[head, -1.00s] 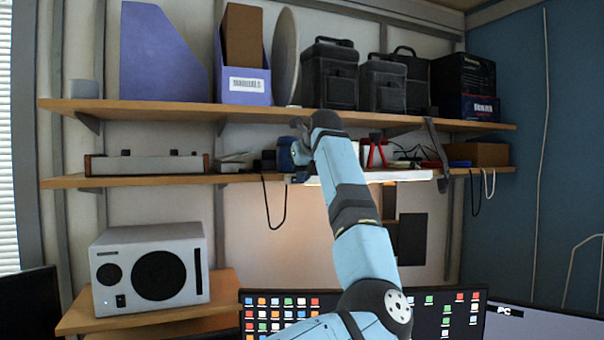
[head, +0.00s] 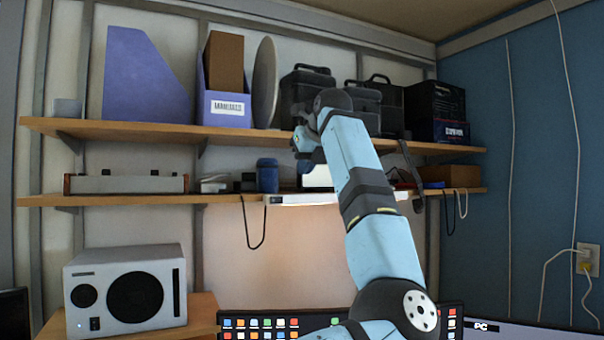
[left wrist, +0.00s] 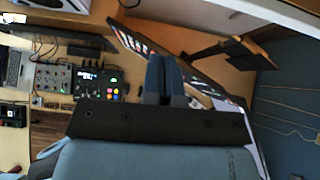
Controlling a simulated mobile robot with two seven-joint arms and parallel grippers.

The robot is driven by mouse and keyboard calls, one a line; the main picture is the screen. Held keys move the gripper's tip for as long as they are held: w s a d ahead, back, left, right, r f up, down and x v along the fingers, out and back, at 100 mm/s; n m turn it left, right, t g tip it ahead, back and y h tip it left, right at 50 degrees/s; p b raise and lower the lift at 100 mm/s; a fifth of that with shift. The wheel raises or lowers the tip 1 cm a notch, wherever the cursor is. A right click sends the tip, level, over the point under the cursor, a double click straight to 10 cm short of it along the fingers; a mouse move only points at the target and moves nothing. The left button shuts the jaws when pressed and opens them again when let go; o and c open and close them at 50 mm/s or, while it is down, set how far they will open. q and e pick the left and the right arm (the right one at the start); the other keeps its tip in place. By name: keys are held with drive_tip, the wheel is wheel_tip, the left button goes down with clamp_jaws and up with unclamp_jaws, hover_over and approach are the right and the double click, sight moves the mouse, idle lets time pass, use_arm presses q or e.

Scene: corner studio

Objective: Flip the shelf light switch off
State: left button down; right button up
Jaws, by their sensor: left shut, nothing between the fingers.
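The shelf light (head: 300,199) is a thin white bar under the front of the lower shelf in the head view. A warm glow shows on the wall below it, so it looks lit. A small dark detail shows near its left end; it is too small to tell the switch or its position. My left gripper (head: 303,148) is above the bar, in front of the space between the shelves, apart from the light. The wrist hides much of it in the head view. In the left wrist view its blue-grey fingers (left wrist: 165,76) are together and empty. My right gripper is not in view.
The lower shelf (head: 130,199) holds a blue cup (head: 267,175) and a grey device (head: 126,184). The upper shelf (head: 110,130) carries files and black cases. A black cable (head: 252,230) hangs left of the light. A white speaker (head: 125,290) stands lower left; monitors are below.

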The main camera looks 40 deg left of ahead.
sight(274, 200)
use_arm(q)
wheel_tip(274, 200, down, 9)
drive_tip(key=s+d+n+t+y+b, duration=0.1)
drive_tip(key=d+y+b, duration=0.1)
drive_tip(key=y, duration=0.6)
drive_tip(key=shift+s+t, duration=0.3)
drive_tip(key=shift+d, duration=0.1)
drive_tip(key=p+x, duration=0.1)
drive_tip(key=x, duration=0.5)
drive_tip(key=p+x, duration=0.2)
drive_tip(key=x, duration=0.5)
drive_tip(key=shift+r, duration=0.3)
drive_tip(key=shift+w+a+f, duration=0.1)
drive_tip(key=shift+w+a, duration=0.05)
drive_tip(key=shift+a, duration=0.35)
